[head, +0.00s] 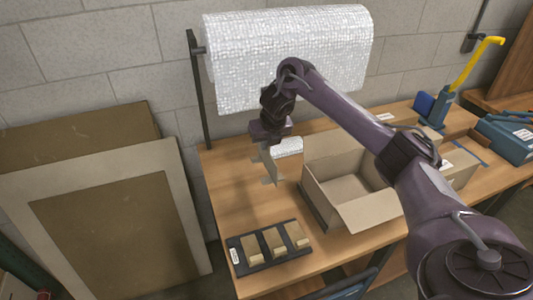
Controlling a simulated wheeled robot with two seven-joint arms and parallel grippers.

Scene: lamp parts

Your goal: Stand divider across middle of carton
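The open carton (345,190) stands on the wooden bench in the head view, flaps spread, its inside bare where I can see it. A thin tan upright panel (268,160), seemingly the divider, is left of the carton. My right gripper (268,139) points down at the panel's top edge, touching or nearly touching it. The fingertips are too small and dark to tell whether they are closed on it. My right arm reaches across above the carton and hides part of its far right side. My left gripper is not in view.
A white-patched piece (288,147) adjoins the panel. A dark tray (268,245) with several tan blocks lies at the front left. A bubble-wrap roll (285,55) hangs behind. A blue tool with a yellow handle (470,65) and a teal case (510,138) are right.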

